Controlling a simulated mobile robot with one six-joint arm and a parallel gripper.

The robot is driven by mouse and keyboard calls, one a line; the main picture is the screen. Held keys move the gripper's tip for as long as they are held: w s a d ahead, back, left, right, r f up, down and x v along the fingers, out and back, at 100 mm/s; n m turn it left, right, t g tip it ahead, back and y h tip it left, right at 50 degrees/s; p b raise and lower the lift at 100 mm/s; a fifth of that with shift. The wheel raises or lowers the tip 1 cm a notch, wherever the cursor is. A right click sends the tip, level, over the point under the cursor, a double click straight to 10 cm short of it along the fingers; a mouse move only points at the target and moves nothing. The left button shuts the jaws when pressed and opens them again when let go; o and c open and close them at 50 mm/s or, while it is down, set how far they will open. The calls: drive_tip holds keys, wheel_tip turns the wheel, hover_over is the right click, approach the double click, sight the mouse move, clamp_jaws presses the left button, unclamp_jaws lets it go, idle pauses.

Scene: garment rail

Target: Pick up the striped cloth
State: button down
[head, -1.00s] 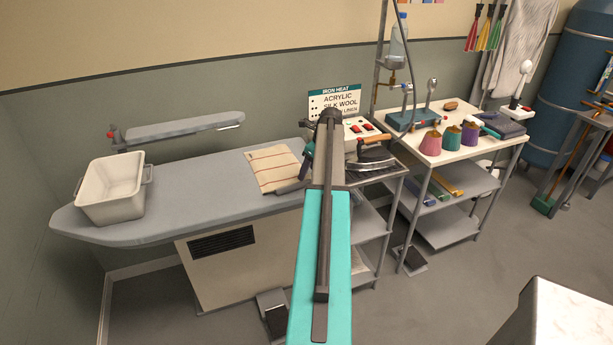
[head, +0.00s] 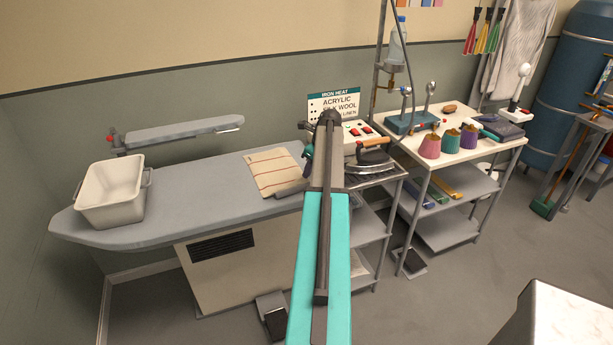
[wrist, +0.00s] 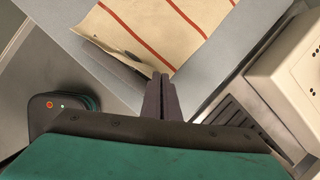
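The striped cloth (head: 273,171), cream with red stripes, lies flat on the grey ironing board (head: 215,213) near its right end. In the wrist view the cloth (wrist: 165,28) fills the top centre. My gripper (wrist: 161,80) shows there with its dark fingers side by side and no visible gap. Its tips overlap the cloth's near corner in that view; I cannot tell whether they touch it. Nothing is seen between the fingers. In the head view my teal arm hides most of my gripper.
A grey flat piece (head: 290,188) lies along the cloth's near edge. A white basin (head: 112,196) stands at the board's left end. An iron (head: 372,157) and a white box with red switches stand right of my arm. A cart (head: 455,155) holds several thread cones.

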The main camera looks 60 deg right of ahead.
wheel_tip(320, 180, up, 12)
drive_tip(key=p, duration=0.6)
drive_tip(key=shift+f, duration=0.25)
wheel_tip(320, 180, up, 9)
drive_tip(key=p, duration=0.1)
drive_tip(key=shift+r, duration=0.1)
idle(0.3)
wheel_tip(320, 180, up, 9)
idle(0.5)
wheel_tip(320, 180, up, 9)
idle(0.6)
